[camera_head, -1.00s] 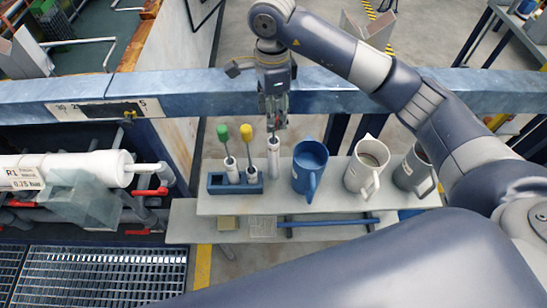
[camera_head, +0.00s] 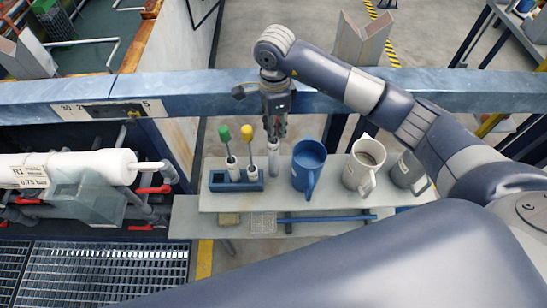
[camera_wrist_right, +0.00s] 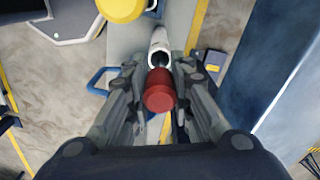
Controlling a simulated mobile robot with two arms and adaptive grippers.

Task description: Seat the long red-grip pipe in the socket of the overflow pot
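In the right wrist view, my right gripper's fingers (camera_wrist_right: 159,76) are closed around a red grip (camera_wrist_right: 159,92). My left gripper is not in view.
A blue rack (camera_head: 235,186) left of the pot holds green-grip (camera_head: 225,134) and yellow-grip (camera_head: 247,132) pipes. A blue jug (camera_head: 309,163), a white jug (camera_head: 362,168) and a grey jug (camera_head: 407,172) stand to the right. A blue beam (camera_head: 200,93) runs behind the gripper.

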